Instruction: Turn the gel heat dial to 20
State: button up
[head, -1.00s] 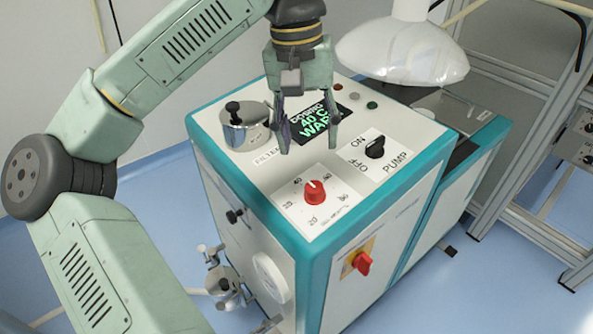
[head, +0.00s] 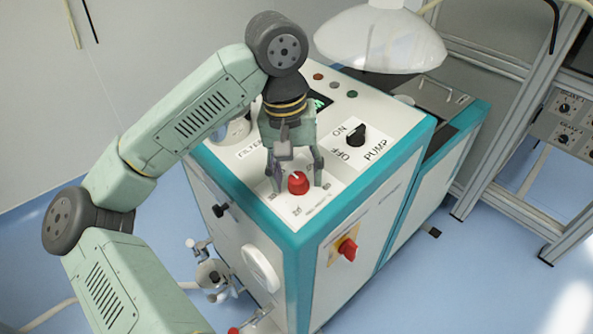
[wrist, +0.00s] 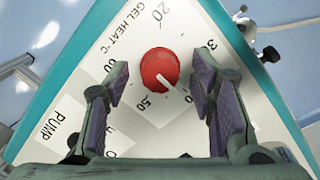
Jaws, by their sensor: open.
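The gel heat dial is a round red knob (head: 298,184) on the machine's white top panel, near its front corner. In the wrist view the red knob (wrist: 159,67) sits between my open fingers, with a visible gap on each side. The right finger covers part of the scale. My gripper (head: 297,177) points down over the dial, open and empty.
The black pump switch (head: 356,135) lies right of the dial. A red and yellow switch (head: 347,249) is on the front face. A metal filter pot (head: 236,131) stands behind my gripper, partly hidden. A white lamp-like hood (head: 380,40) hangs above the back right.

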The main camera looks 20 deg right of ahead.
jog(key=shift+c, duration=0.2)
jog(key=c, duration=1.1)
jog(key=shift+f+b, duration=0.1)
jog(key=shift+b, duration=0.3)
